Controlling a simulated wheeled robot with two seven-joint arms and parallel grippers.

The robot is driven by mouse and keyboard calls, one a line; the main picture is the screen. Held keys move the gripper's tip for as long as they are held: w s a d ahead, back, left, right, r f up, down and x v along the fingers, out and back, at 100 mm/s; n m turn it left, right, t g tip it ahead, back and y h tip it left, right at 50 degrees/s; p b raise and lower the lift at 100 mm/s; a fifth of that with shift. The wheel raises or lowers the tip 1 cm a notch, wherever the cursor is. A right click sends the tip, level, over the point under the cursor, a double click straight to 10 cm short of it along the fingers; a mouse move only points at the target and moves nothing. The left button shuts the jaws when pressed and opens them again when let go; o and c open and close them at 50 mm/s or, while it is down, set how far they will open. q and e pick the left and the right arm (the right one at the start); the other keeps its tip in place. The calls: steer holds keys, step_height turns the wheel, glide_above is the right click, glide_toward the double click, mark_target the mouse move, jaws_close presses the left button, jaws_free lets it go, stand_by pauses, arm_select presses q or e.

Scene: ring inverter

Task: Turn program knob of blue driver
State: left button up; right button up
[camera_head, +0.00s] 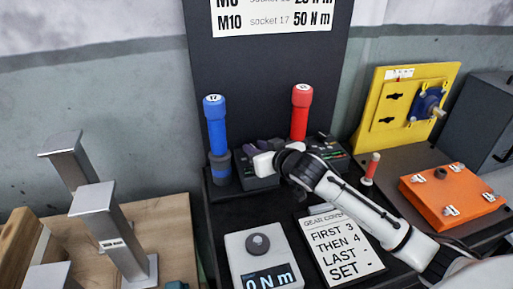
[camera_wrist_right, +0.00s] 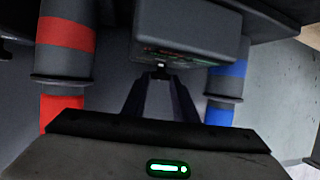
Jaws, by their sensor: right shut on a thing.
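The blue driver (camera_head: 216,135) stands upright in its dark holder at the back left of the black bench. It also shows at the right of the right wrist view (camera_wrist_right: 222,90). A dark box (camera_head: 258,183) with a small panel sits beside it; the right wrist view shows this box (camera_wrist_right: 190,30) with a small dark knob (camera_wrist_right: 160,67) at its edge. My right gripper (camera_wrist_right: 160,85) is shut on this knob, its fingers converging there. In the head view the wrist of my right gripper (camera_head: 264,164) hides the knob. My left gripper is not in view.
The red driver (camera_head: 300,112) stands upright to the right of the blue one. A torque display (camera_head: 263,243) and a gear cover card (camera_head: 340,248) lie in front. A yellow fixture (camera_head: 400,105) and an orange block (camera_head: 452,195) stand at the right.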

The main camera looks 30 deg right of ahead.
steer(key=o, duration=0.7)
steer(key=shift+f, duration=0.1)
steer(key=shift+s, duration=0.1)
steer(key=v, duration=1)
steer(key=shift+s+b, duration=0.1)
steer(key=shift+b, duration=0.2)
